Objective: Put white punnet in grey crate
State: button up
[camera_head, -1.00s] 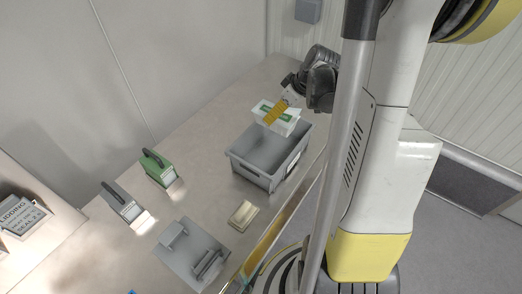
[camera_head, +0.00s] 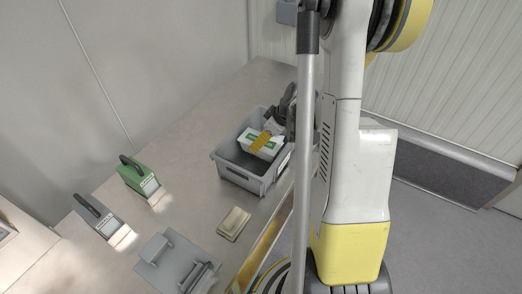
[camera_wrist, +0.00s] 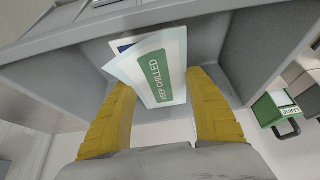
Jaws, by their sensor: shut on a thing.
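The white punnet (camera_head: 266,146) has a green label and is held by my gripper (camera_head: 262,141), whose yellow fingers are shut on it. In the head view the punnet is at the mouth of the grey crate (camera_head: 232,172), within its walls. In the wrist view the punnet (camera_wrist: 158,66) shows its "KEEP CHILLED" label between the two yellow fingers of my gripper (camera_wrist: 162,100). The crate wall (camera_wrist: 250,50) is around and beyond it. I cannot tell whether the punnet touches the crate floor.
A green box with a black handle (camera_head: 138,177) and a grey one (camera_head: 98,216) stand left of the crate. A cream block (camera_head: 234,224) and a grey plate with handles (camera_head: 160,275) lie in front. The bench behind the crate is clear.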

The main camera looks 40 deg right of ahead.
jog(key=shift+f+b, duration=0.6)
jog(key=shift+f, duration=1.05)
jog(key=shift+f, duration=0.2)
jog(key=o, duration=1.4)
jog(key=shift+r, duration=0.1)
